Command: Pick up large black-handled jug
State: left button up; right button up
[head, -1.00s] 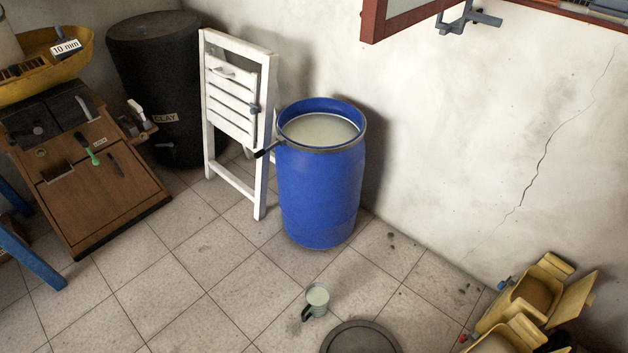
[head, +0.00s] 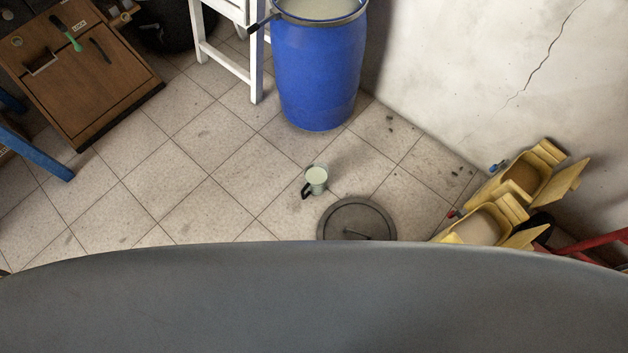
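A jug (head: 317,177) with a black handle stands on the tiled floor in the head view, a little right of the middle. It looks pale grey-green and holds something whitish. Its handle is on the left side, toward me. Neither of my grippers shows in the head view, and nothing is touching the jug.
A round grey lid (head: 356,219) lies on the floor just right of the jug. A blue barrel (head: 318,85) stands behind it. Yellow bins (head: 480,227) are at the right by the wall. A wooden cabinet (head: 80,80) stands at the left. Floor left of the jug is clear.

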aim_at(316, 175)
jog(key=k, duration=1.1)
